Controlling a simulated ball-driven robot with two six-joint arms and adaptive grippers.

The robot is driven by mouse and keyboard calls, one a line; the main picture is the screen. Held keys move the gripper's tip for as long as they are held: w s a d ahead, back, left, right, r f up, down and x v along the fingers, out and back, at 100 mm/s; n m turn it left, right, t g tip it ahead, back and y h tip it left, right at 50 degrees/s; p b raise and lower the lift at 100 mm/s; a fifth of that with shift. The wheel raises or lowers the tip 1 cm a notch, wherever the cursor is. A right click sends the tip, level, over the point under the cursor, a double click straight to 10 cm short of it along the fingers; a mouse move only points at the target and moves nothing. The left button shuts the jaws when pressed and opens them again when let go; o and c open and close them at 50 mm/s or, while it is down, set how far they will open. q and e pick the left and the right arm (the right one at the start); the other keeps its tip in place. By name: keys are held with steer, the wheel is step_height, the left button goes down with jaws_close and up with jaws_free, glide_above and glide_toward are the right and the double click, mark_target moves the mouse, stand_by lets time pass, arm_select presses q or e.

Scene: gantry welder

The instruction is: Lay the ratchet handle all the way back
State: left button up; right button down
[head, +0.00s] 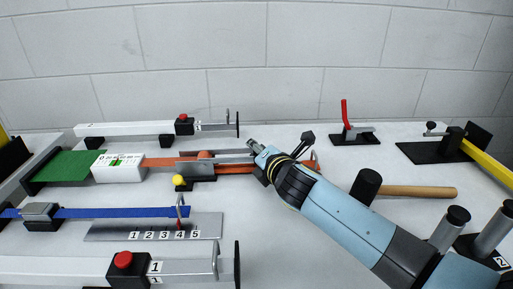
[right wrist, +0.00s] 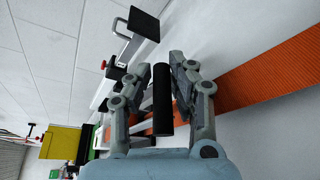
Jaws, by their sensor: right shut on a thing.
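The ratchet handle shows in the right wrist view as a black cylindrical grip (right wrist: 162,100) between the two fingers of my right gripper (right wrist: 170,88). The fingers are shut on it. In the head view my right gripper (head: 258,152) is at mid table, beside the orange strap (head: 235,168). My arm and gripper hide most of the ratchet there, so I cannot tell the handle's exact angle. The orange strap also runs across the right wrist view (right wrist: 265,68), behind the gripper. My left gripper is not in view.
A yellow-knobbed fixture (head: 180,181) stands left of the gripper. A red-handled clamp (head: 346,120) and a hammer (head: 415,191) are to the right. A white rail (head: 130,129) with a red button runs behind. A numbered plate (head: 160,229) lies in front.

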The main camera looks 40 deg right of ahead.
step_height(320, 180, up, 7)
steer(key=w+a+n+g+h+p, duration=0.1)
steer(key=n+p, duration=0.3)
steer(key=p, duration=0.8)
steer(key=shift+w+a+f+g+p, duration=0.2)
steer(key=shift+a+g+p, duration=0.2)
steer(key=shift+a, duration=0.55)
steer(key=c, duration=1.6)
jaws_free()
steer(key=o, duration=0.4)
steer(key=shift+a+r, duration=0.1)
steer(key=shift+c, duration=0.2)
